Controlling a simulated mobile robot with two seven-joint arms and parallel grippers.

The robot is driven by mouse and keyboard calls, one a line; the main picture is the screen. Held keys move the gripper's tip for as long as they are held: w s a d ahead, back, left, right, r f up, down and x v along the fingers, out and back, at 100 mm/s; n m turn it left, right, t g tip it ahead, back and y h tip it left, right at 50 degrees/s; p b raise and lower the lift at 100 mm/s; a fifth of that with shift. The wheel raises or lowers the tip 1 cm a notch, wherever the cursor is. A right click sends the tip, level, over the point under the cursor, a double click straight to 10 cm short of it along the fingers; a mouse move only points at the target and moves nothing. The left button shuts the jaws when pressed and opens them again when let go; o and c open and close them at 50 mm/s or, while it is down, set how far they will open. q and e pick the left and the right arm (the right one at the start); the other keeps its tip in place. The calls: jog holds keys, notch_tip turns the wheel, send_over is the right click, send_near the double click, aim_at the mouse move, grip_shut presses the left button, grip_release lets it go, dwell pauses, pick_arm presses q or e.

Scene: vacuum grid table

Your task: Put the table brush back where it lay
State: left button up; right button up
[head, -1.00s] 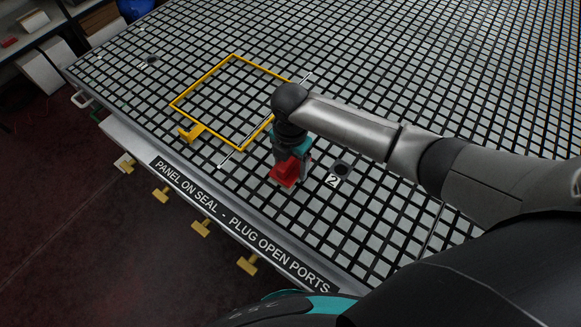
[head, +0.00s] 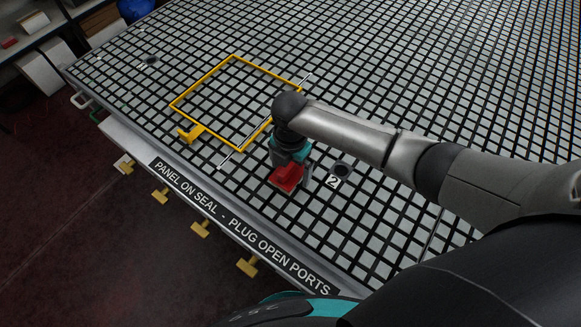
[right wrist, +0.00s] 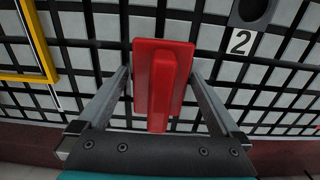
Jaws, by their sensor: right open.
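The red table brush (head: 286,177), a flat block with a raised ridge handle, is at the near side of the grid table (head: 400,232), left of the port marked 2. It appears to rest on the grid. My right gripper (head: 290,164) is over it, pointing down. In the right wrist view the open fingers of the right gripper (right wrist: 160,78) stand on both sides of the brush (right wrist: 163,85), with gaps between them and its handle. The brush's underside is hidden. My left gripper is not in view.
A yellow frame (head: 204,78) lies on the grid to the left, with a thin pale rod (head: 232,156) across its right corner. A dark round port (head: 342,170) with label 2 is right of the brush. Yellow T-handles (head: 200,229) stick out below the labelled front edge.

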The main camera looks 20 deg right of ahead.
notch_tip(320, 180, up, 11)
jog(key=shift+r+p, duration=0.15)
jog(key=shift+p, duration=0.9)
jog(key=shift+r, duration=0.5)
